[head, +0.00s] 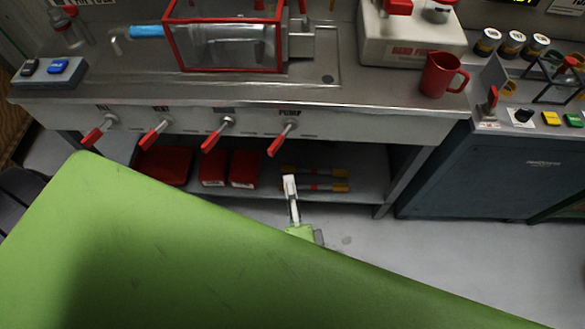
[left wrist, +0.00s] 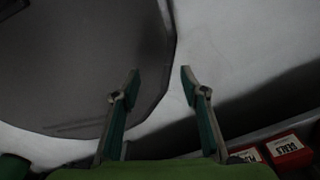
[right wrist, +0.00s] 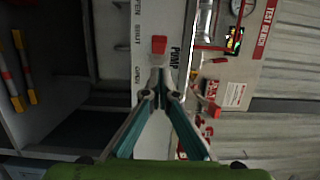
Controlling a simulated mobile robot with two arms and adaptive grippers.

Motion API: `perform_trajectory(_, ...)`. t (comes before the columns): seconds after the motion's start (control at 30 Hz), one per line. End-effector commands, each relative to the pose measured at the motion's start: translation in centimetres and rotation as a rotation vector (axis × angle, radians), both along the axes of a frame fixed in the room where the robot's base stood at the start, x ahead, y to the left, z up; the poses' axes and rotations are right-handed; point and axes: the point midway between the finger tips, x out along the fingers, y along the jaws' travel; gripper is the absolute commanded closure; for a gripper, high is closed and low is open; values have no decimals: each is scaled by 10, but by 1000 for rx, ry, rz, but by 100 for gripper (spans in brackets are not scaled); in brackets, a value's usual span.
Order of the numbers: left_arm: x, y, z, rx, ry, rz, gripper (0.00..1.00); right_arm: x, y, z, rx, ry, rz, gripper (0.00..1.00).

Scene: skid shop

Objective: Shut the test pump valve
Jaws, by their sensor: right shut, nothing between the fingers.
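The pump valve's red lever (head: 281,139) is the rightmost of the red levers along the bench front, under the PUMP label. It slants down and to the left from its pivot. In the right wrist view the red lever end (right wrist: 159,45) shows just beyond my fingertips. My right gripper (head: 290,180) is below the lever in the head view, apart from it there. Its fingers (right wrist: 160,78) are closed together and empty; whether they touch the lever cannot be told. My left gripper (left wrist: 161,78) is open and empty, and does not show in the head view.
Other red levers (head: 153,136) sit left along the panel. A red-framed clear box (head: 225,45) and red mug (head: 441,75) are on the bench. Red boxes (head: 213,168) and yellow-ended rods (head: 330,187) lie on the shelf below. My green arm covers the front.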

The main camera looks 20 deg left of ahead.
Motion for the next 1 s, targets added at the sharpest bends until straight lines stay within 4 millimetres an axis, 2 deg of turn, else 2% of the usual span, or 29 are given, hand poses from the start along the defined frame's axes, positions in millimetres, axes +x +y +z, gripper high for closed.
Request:
perform_trajectory(0.1, 3, 0, -4, 0, -3, -1, 60, -23, -2, -1, 2, 1, -1, 100)
perform_trajectory(0.3, 11, 20, -6, 22, -13, -4, 60, -43, -3, 0, 1, 0, -1, 100)
perform_trajectory(1.0, 7, 6, -6, 8, -9, -2, 60, -46, -4, -4, -11, 1, 0, 100)
